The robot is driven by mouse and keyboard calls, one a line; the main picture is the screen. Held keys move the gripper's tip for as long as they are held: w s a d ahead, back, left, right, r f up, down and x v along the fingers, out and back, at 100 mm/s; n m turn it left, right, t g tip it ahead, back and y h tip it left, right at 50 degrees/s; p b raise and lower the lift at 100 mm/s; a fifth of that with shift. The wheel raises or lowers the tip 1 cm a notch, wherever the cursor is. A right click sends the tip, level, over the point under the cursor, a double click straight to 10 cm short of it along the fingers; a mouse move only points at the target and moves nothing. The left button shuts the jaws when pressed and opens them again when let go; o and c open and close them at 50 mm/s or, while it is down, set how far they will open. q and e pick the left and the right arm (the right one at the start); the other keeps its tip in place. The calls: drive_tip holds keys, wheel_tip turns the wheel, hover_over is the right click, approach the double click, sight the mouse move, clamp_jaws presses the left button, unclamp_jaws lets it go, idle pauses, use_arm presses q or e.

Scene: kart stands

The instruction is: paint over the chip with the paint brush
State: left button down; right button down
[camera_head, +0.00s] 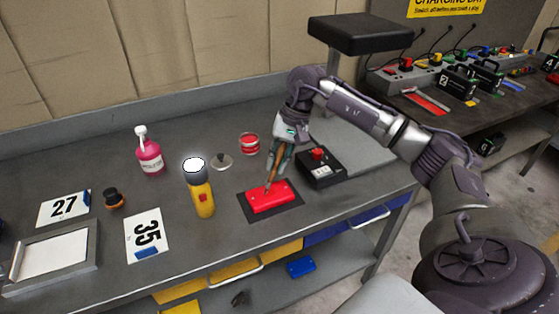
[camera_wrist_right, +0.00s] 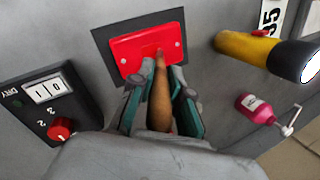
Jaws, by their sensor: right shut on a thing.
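A red panel (camera_head: 270,198) with a bolt at each end lies on a dark mat (camera_head: 248,211) on the grey workbench. My right gripper (camera_head: 279,166) is above the panel, shut on a brown wooden paint brush (camera_head: 273,175). In the right wrist view the brush (camera_wrist_right: 160,95) stands between the gripper's fingers (camera_wrist_right: 160,98), its far end over the red panel (camera_wrist_right: 130,55). I cannot tell whether the brush touches the panel. The chip is not clearly visible. My left gripper is not in view.
A lit yellow flashlight (camera_head: 204,200) stands left of the panel. A black switch box (camera_head: 322,172) with a red knob is close on the right. A red-filled open tin (camera_head: 249,143), a lid (camera_head: 222,161) and a pink bottle (camera_head: 149,155) stand behind. Number cards lie at left.

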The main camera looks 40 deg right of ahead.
drive_tip(key=shift+d, duration=0.1)
drive_tip(key=shift+s+d+b, duration=0.2)
drive_tip(key=shift+d+b, duration=0.15)
drive_tip(key=shift+d, duration=0.35)
drive_tip(key=shift+s+d+b, duration=0.15)
drive_tip(key=shift+d+b, duration=0.2)
drive_tip(key=shift+d, duration=0.35)
drive_tip(key=shift+a, duration=0.2)
drive_tip(key=shift+a, duration=0.6)
drive_tip(key=shift+w+a, duration=0.15)
drive_tip(key=shift+w, duration=0.05)
drive_tip(key=shift+w+a, duration=0.15)
drive_tip(key=shift+a, duration=0.4)
drive_tip(key=shift+d, duration=0.2)
